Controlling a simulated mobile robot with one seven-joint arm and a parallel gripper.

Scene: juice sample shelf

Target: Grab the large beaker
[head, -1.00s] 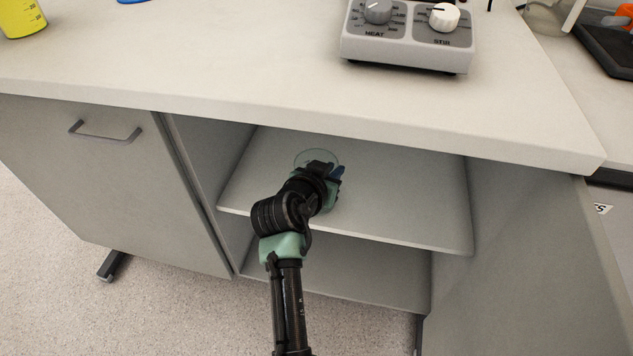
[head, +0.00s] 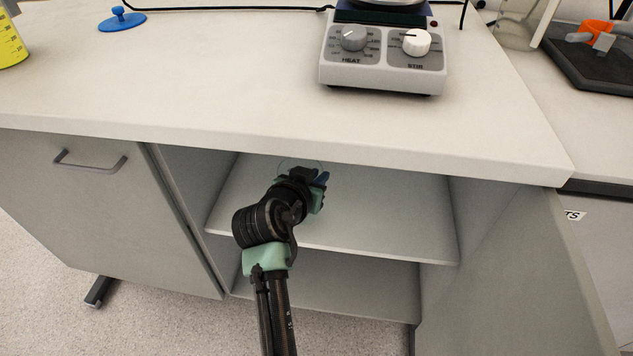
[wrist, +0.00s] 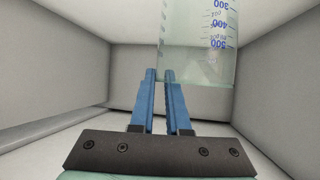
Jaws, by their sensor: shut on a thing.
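The large beaker is clear glass with blue volume marks. In the head view only its rim (head: 300,163) shows, inside the open cupboard under the counter edge; my gripper (head: 318,180) hides the rest. In the wrist view the beaker (wrist: 205,45) stands at the upper right, cut off by the frame, with several marks in view. My gripper (wrist: 160,76) has its two blue fingers close together at the beaker's left wall, one on each side of it. It is shut on that wall. Whether the beaker touches the shelf cannot be told.
The cupboard shelf (head: 400,222) is otherwise bare, with the counter edge (head: 300,140) close above and side walls around. A heating stirrer (head: 380,60), a blue stopper (head: 122,21) and a yellow-filled vessel (head: 10,42) stand on the counter.

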